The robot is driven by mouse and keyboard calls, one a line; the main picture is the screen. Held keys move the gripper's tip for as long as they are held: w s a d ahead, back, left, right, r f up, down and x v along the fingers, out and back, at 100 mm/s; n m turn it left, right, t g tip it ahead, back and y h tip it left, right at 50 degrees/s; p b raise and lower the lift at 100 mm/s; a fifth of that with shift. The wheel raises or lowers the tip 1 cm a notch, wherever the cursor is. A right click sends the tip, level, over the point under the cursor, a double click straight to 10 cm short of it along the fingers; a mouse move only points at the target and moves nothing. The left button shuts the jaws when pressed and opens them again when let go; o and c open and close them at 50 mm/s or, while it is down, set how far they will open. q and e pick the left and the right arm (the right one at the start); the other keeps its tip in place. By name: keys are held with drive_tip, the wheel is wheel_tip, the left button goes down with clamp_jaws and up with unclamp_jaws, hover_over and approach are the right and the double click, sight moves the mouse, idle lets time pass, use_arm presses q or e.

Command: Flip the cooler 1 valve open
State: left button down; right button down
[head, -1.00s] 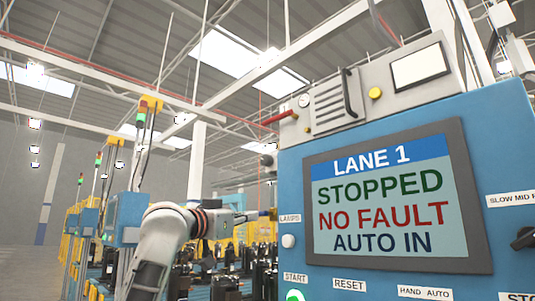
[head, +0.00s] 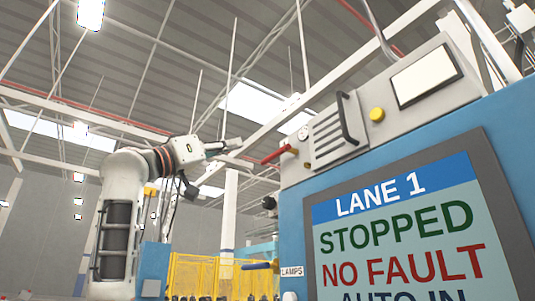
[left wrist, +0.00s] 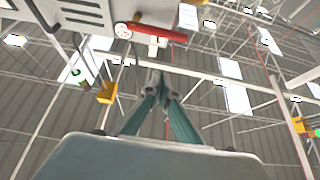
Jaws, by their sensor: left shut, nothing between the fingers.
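A red lever handle (head: 277,154) sticks out to the left from the grey cooler unit (head: 335,135) on top of the blue cabinet. A small round gauge (head: 303,133) sits beside its inner end. No label naming the cooler is readable. My left gripper (head: 238,143) is raised, just left of the lever's free end and slightly higher in the head view. In the left wrist view the lever (left wrist: 158,32) lies across the picture beyond the fingertips (left wrist: 165,90). The fingers are together and empty; a gap to the lever seems to remain. My right gripper is not visible.
The blue cabinet (head: 295,215) carries a screen (head: 400,225) reading LANE 1, STOPPED, NO FAULT. The cooler unit has a black bar handle (head: 346,118) and a yellow button (head: 377,114). Yellow fencing (head: 205,275) stands behind. Open air surrounds the lever's left side.

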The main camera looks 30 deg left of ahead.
sight(275, 155)
use_arm(q)
drive_tip(key=shift+s, duration=0.1)
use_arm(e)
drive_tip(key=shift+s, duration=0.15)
